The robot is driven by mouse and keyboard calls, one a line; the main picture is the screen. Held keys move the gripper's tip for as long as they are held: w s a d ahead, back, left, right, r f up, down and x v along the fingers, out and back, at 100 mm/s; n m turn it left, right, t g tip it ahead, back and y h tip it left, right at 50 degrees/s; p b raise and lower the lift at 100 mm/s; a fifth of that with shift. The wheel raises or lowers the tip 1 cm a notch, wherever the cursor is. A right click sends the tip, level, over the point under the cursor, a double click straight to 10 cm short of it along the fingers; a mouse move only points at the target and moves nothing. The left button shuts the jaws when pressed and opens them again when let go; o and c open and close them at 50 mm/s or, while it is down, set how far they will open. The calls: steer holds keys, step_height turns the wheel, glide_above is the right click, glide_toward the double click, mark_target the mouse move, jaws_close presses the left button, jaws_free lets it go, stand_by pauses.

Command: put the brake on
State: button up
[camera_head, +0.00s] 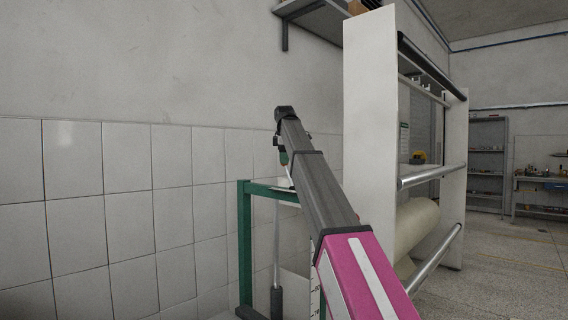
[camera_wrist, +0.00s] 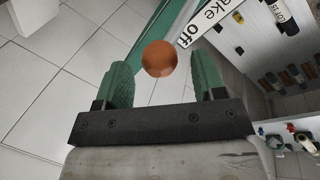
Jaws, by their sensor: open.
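The brake's round orange-brown knob (camera_wrist: 159,59) shows in the wrist view, between the two green fingers of my gripper (camera_wrist: 162,70). The fingers are apart and I see a gap on either side of the knob. Whether the knob is at fingertip depth, I cannot tell. A white label (camera_wrist: 205,22) beside it reads "ake" and "Off", its start cut off. In the head view my gripper (camera_head: 284,160) is small, at the end of my arm, above the green frame (camera_head: 246,235). The knob cannot be made out there.
A white machine with upright panels (camera_head: 368,110), metal bars (camera_head: 432,175) and a cream paper roll (camera_head: 417,222) stands right of my arm. A tiled wall (camera_head: 125,210) is on the left. Shelves (camera_head: 487,150) stand far back right, with open floor before them.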

steer(key=shift+x, duration=1.2)
jaws_close()
steer(key=shift+s+d+r, duration=0.1)
steer(key=shift+s+d+r+t+y, duration=0.2)
steer(key=shift+s+d+t+y, duration=0.3)
steer(key=shift+s, duration=0.05)
steer(key=s+d+t+y, duration=0.4)
steer(key=s+d+t, duration=0.1)
steer(key=s+d, duration=0.1)
steer(key=shift+d+f+m+y, duration=0.2)
steer(key=shift+f+m+y, duration=0.2)
steer(key=shift+s+f, duration=0.1)
steer(key=shift+s, duration=0.1)
